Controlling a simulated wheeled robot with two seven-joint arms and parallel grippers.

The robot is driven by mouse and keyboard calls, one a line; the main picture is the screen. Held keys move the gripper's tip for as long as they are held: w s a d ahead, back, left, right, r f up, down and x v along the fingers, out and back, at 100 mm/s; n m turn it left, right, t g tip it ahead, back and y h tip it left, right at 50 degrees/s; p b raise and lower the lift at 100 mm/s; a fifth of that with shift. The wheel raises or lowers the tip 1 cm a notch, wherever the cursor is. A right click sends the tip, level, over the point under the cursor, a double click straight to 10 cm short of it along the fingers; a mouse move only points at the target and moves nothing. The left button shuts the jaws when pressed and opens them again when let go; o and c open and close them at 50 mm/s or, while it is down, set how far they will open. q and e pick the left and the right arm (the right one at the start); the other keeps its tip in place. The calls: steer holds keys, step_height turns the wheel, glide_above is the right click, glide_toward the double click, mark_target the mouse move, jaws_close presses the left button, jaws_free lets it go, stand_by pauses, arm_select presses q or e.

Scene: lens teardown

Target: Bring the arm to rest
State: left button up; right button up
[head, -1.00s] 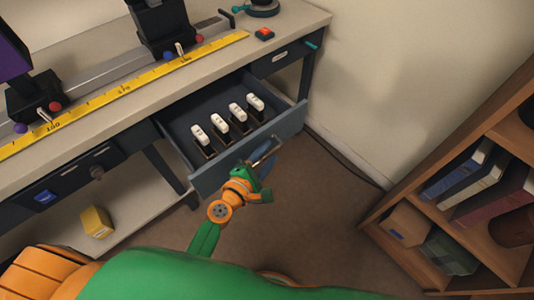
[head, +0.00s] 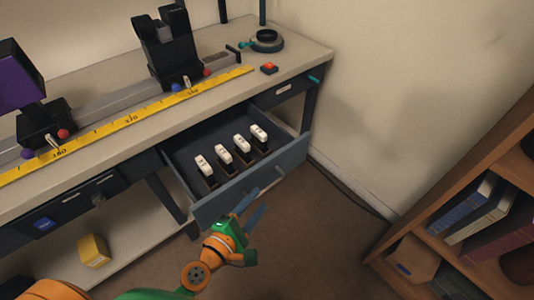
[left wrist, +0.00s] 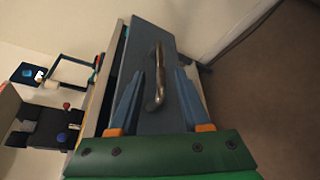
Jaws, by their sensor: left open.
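My left gripper (head: 250,212) is in front of the open drawer (head: 250,182) of the bench. Its blue fingers are apart and empty. In the left wrist view the gripper (left wrist: 160,95) faces the drawer front (left wrist: 140,62), and the metal handle (left wrist: 158,78) shows between the fingers with no grip on it. I cannot tell the exact gap. The drawer holds several white-topped pieces (head: 223,154) standing in dark holders. My right gripper is not in view.
The bench top (head: 215,105) carries a rail with a yellow scale (head: 130,119), black mounts and a red button (head: 269,67). A bookshelf (head: 450,200) stands at the right. A yellow box (head: 94,250) lies on the lower shelf. Floor between drawer and bookshelf is clear.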

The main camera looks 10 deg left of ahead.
arm_select(q)
steer(key=s+d+f+m+g+h, duration=0.25)
steer(key=s+d+m+g, duration=0.3)
steer(key=m, duration=0.85)
steer(key=s+a+f+m+g+y, duration=0.2)
steer(key=s+a+m+g+y, duration=0.55)
steer(key=a, duration=0.55)
steer(key=s+f+m+p, duration=0.25)
steer(key=f+p, duration=0.35)
steer(key=f, duration=0.5)
steer(key=s+a+f+p, duration=0.1)
steer(key=s+f+p, duration=0.4)
steer(key=s, duration=0.7)
steer(key=shift+s+a+f+n+g, duration=0.2)
steer(key=shift+s+f+n+g, duration=0.1)
steer(key=shift+s+n+g, duration=0.1)
